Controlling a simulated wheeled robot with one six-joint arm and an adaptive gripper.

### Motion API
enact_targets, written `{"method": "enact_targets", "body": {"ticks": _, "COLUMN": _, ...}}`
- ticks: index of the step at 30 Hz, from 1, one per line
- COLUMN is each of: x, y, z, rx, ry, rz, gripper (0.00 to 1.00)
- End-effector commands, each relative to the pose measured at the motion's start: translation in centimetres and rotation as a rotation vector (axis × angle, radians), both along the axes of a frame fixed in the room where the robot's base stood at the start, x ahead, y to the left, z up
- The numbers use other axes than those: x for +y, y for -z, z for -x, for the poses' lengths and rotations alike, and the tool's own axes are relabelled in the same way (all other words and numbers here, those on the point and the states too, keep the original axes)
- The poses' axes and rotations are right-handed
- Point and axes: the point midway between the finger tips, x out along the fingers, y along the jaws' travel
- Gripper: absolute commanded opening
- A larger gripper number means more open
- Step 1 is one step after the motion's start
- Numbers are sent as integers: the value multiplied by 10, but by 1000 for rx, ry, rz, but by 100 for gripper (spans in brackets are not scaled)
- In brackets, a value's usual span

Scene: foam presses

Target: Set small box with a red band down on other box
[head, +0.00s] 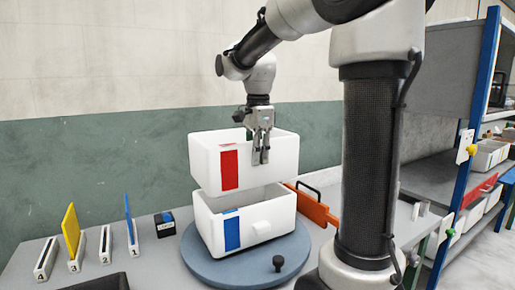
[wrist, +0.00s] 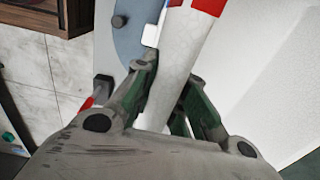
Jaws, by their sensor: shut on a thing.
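The small white box with a red band (head: 268,152) is in the middle of the head view. My gripper (head: 261,158) is shut on its near wall from above, and the box hangs a little tilted. The other box (head: 272,220), white with a blue band, stands upright below it on a round blue-grey turntable (head: 207,268). The red-banded box is over the blue-banded one; a narrow gap shows between them at the left, and I cannot tell if they touch at the right. In the wrist view the held wall (wrist: 176,75) runs between my fingers.
An orange panel with a black handle (head: 314,208) stands right of the turntable. A black knob (head: 278,263) is at the turntable's front. Numbered slots with yellow (head: 71,230) and blue (head: 129,217) plates and a small black device (head: 165,223) stand at left. Shelving is at right.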

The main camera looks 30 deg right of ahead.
Motion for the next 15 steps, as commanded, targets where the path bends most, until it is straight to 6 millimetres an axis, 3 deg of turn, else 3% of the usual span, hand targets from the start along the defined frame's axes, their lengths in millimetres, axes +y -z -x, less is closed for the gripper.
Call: {"method": "enact_targets", "body": {"ticks": 15, "x": 0, "y": 44, "z": 0, "rx": 2, "ry": 0, "rz": 0, "gripper": 0}}
